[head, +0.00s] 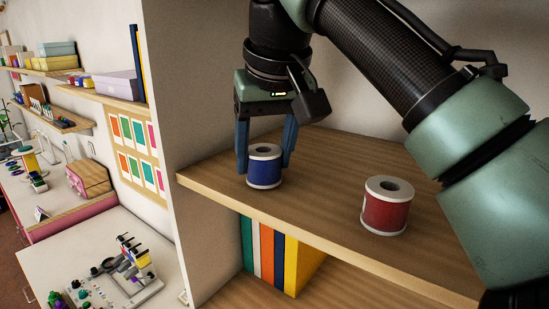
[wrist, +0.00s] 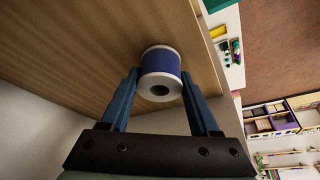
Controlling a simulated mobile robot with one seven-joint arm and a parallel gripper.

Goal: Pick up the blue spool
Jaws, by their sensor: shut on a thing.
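The blue spool (head: 264,167) has white rims and a hole in its top. It stands upright at the left part of the wooden shelf (head: 325,200) in the head view. My gripper (head: 265,170) reaches down from above, with one blue finger on each side of the spool, shut on it. In the wrist view the blue spool (wrist: 161,72) sits between the fingertips (wrist: 160,75). I cannot tell whether its base touches the shelf.
A red spool (head: 386,206) with white rims stands on the same shelf to the right. Upright books (head: 270,252) stand on the level below. A side panel (head: 205,110) rises at the shelf's left. The board between the two spools is clear.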

